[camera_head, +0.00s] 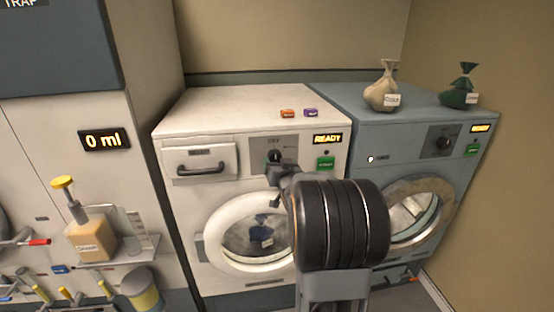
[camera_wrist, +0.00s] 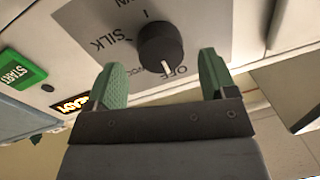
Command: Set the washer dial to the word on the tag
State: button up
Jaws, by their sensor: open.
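The white washer's black dial (camera_wrist: 160,47) shows in the wrist view on a grey plate, its white mark pointing to OFF; SILK is printed beside it. The dial also shows small in the head view (camera_head: 274,156). My gripper (camera_wrist: 163,60) is open, its two green fingers apart on either side of the dial's near part; I cannot tell whether they touch it. A tan bag with a white tag (camera_head: 392,100) and a green bag with a tag (camera_head: 472,98) stand on the blue-grey washer (camera_head: 420,130). A dark blue bag (camera_head: 262,232) lies behind the white washer's round door. The tag words are too small to read.
A green START button (camera_wrist: 20,70) and a READY display (camera_head: 328,138) sit beside the dial. A drawer with a handle (camera_head: 200,168) is to the left. Small orange (camera_head: 287,113) and purple (camera_head: 311,113) pieces lie on top. A pump bottle (camera_head: 90,235) stands on a shelf farther left.

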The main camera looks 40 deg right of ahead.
aim_at(275, 157)
jog(key=shift+x, duration=1.2)
jog(key=shift+c, duration=0.3)
jog(key=c, duration=0.9)
jog(key=shift+o, duration=0.2)
